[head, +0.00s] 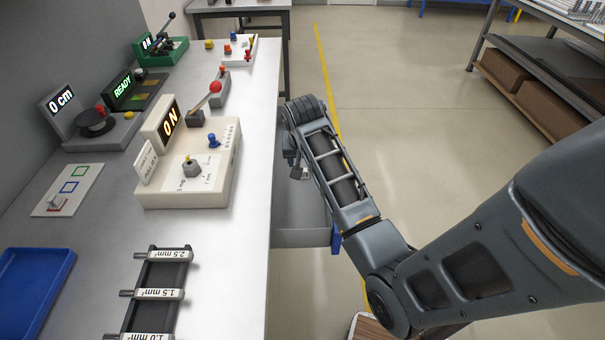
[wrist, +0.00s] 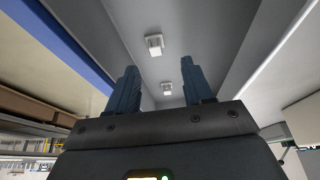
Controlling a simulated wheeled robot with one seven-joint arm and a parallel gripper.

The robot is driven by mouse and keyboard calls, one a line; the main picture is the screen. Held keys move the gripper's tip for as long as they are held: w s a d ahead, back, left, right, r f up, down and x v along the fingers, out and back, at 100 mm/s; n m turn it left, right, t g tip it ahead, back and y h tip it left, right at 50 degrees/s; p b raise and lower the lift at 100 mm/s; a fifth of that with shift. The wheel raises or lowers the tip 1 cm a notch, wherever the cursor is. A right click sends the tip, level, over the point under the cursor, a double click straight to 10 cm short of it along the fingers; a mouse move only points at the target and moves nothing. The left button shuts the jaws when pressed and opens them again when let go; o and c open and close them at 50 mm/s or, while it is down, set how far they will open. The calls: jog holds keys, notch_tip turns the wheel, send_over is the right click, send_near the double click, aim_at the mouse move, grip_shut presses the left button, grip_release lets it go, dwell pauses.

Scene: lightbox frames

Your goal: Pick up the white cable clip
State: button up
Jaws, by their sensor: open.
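Two small white cable clips show in the wrist view, inside a grey drawer (wrist: 205,30). One clip (wrist: 154,44) lies just beyond my fingertips, roughly centred between them. The other clip (wrist: 167,88) shows between the two fingers in the picture. My gripper (wrist: 159,68) is open, with nothing held between its fingers. In the head view my gripper (head: 294,162) hangs over the open drawer (head: 300,238) at the workbench's right edge. My arm hides part of the drawer there, and I cannot make out the clips for sure in that view.
The workbench (head: 235,255) holds a beige ON panel (head: 185,195), a READY device (head: 122,90), a blue tray (head: 35,285) and a labelled rack (head: 160,270). A blue drawer front (head: 336,238) stands right of the drawer. Open floor lies beyond.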

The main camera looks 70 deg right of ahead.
aim_at(305, 171)
jog(key=x, duration=0.7)
jog(key=shift+s+d+f, duration=0.2)
jog(key=shift+s+d, duration=0.1)
jog(key=shift+s, duration=0.05)
grip_shut()
